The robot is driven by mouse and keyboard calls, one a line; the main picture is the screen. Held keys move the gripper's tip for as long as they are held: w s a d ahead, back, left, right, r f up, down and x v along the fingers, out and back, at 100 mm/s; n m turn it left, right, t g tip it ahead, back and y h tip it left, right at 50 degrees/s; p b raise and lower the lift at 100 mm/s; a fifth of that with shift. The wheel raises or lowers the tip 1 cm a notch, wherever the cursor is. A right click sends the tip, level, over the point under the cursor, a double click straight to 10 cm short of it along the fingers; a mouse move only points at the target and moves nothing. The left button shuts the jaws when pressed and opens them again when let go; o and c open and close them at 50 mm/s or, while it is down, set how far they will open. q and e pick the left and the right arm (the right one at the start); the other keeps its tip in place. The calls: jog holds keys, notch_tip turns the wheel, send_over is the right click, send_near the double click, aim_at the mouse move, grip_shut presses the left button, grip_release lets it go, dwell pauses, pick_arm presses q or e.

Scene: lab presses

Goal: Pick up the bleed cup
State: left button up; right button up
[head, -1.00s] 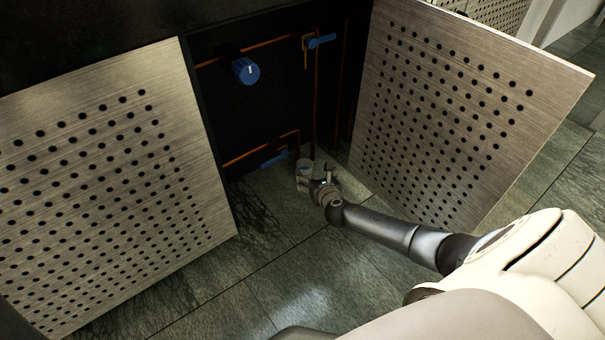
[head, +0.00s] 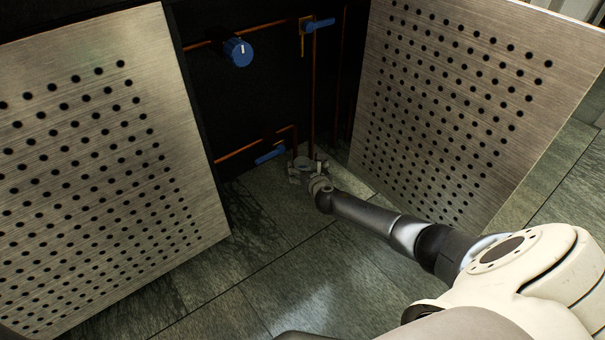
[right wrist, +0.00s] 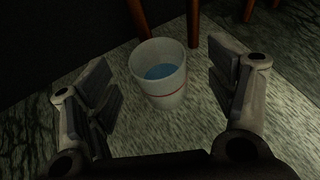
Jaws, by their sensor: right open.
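The bleed cup (right wrist: 160,88) is a pale cup with a red line around it and blue liquid inside. In the right wrist view it stands upright on the floor, between and a little beyond the spread fingers of my right gripper (right wrist: 168,100). The fingers appear apart from its sides. In the head view my right gripper (head: 306,172) is low at the cabinet opening, open, and the cup (head: 303,162) is small and partly hidden there. My left gripper is not in view.
Perforated metal doors stand open at left (head: 95,170) and right (head: 450,110). Behind the cup are copper pipes (head: 313,100), a blue knob (head: 238,52) and blue-handled valves (head: 270,155). The tiled floor (head: 270,270) in front is clear.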

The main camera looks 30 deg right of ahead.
aim_at(303, 163)
jog(key=b+x, duration=0.2)
jog(key=x, duration=0.1)
jog(key=shift+w+a+f+b, duration=0.15)
jog(key=shift+f+b, duration=0.05)
jog(key=shift+b, duration=0.15)
jog(key=shift+w, duration=0.35)
jog(key=c, duration=1.2)
jog(key=shift+r, duration=0.2)
